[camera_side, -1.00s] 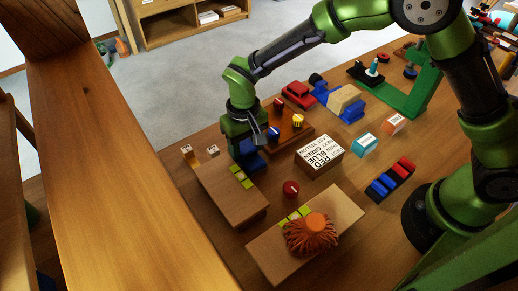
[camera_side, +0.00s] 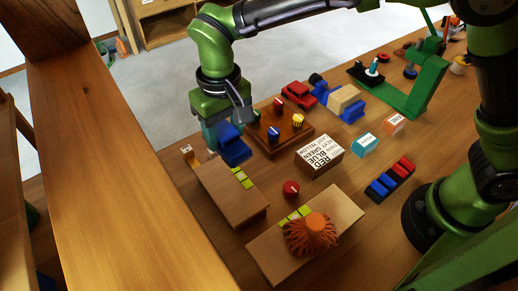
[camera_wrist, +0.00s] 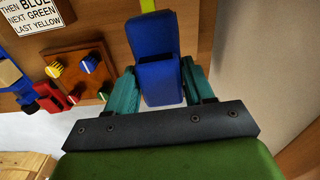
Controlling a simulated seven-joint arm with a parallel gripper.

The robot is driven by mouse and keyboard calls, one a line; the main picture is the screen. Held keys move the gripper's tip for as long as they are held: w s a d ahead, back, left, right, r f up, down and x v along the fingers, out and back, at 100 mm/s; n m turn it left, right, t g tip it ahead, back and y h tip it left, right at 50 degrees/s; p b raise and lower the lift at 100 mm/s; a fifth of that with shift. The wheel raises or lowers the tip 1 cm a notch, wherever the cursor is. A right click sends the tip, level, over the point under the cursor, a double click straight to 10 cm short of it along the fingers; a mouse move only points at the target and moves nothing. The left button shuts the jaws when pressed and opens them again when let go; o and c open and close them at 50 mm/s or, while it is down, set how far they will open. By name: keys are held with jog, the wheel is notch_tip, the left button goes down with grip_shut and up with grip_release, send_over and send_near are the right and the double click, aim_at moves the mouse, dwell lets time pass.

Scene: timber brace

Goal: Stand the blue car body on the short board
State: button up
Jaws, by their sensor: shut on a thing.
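The blue car body (camera_side: 235,148) is between the fingers of my gripper (camera_side: 222,132), which is shut on it. In the side view it is held above the far end of the shorter-looking board (camera_side: 232,200), which has yellow-green squares along one edge. A gap under the body is hard to judge. In the wrist view the blue body (camera_wrist: 155,50) sits between the two teal fingers of my gripper (camera_wrist: 160,85), with a yellow strip just beyond it. The other, longer-looking board (camera_side: 265,248) carries an orange spiky thing (camera_side: 311,234).
A wooden block with coloured knobs (camera_side: 287,137) stands close right of my gripper. A lettered box (camera_side: 320,155), a red knob (camera_side: 291,189) and a row of red and blue blocks (camera_side: 390,179) are further right. A small light block (camera_side: 188,153) is left.

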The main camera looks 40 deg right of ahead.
jog(key=s+a+r, duration=0.2)
jog(key=s+a, duration=0.1)
jog(key=a, duration=0.1)
send_near(223, 186)
jog(key=shift+m, duration=0.3)
notch_tip(223, 186, down, 5)
jog(key=shift+a+f, duration=0.1)
jog(key=shift+a, duration=0.05)
jog(key=o, duration=1.1)
jog(key=shift+f, duration=0.1)
jog(key=shift+c, duration=0.2)
